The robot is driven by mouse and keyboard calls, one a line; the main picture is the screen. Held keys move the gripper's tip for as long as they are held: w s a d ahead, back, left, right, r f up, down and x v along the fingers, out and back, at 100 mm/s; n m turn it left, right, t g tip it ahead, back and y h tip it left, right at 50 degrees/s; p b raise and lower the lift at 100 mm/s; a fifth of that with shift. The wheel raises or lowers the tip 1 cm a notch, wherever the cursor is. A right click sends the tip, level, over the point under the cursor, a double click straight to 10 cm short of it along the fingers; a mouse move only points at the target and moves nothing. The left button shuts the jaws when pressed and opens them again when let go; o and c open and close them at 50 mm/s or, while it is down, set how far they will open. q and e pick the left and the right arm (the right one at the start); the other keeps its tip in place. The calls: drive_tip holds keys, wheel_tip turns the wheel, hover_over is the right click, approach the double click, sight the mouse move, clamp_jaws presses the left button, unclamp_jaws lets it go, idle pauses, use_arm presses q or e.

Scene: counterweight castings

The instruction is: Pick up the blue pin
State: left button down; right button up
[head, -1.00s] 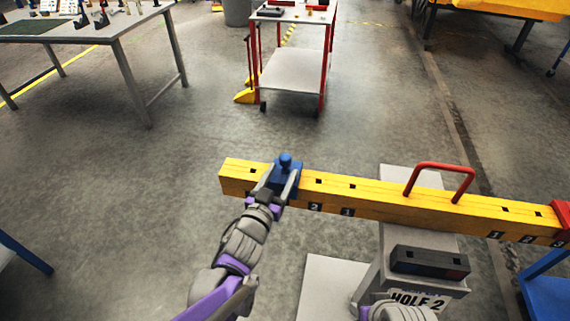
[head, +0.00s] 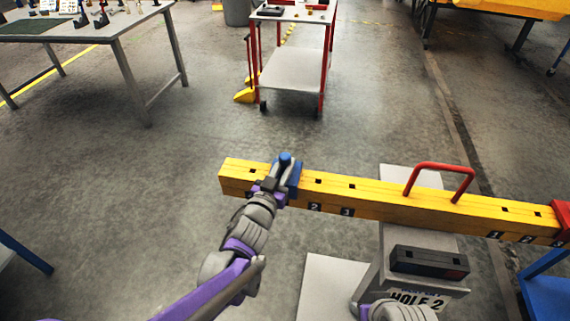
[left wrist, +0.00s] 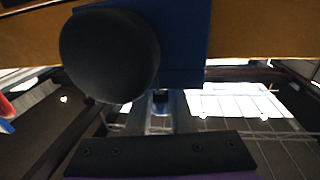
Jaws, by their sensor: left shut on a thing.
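The blue pin (head: 285,159) shows as a rounded blue top at a blue block (head: 294,178) on the left part of a yellow beam (head: 380,204). My left gripper (head: 272,186) is at the near side of the block, shut on the pin; its fingertips are partly hidden. In the left wrist view a large dark round knob (left wrist: 110,55) stands close to the camera, in front of the blue block (left wrist: 185,45). I cannot tell whether the pin is clear of the beam. A grey part of my right arm shows at the bottom edge, its fingers out of view.
The yellow beam has square holes, number labels and a red handle (head: 440,170). It rests on a grey stand (head: 415,285) marked HOLE 2. A red-framed cart (head: 292,70) and a grey table (head: 95,28) stand behind. The floor between is clear.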

use_arm(q)
wheel_tip(320, 180, up, 11)
drive_tip(key=shift+f+p, duration=0.2)
drive_tip(key=shift+p, duration=0.55)
wheel_tip(320, 180, up, 7)
drive_tip(key=p, duration=0.5)
use_arm(e)
wheel_tip(320, 180, up, 7)
drive_tip(key=w, duration=0.1)
use_arm(q)
drive_tip(key=shift+f, duration=0.1)
idle(1.0)
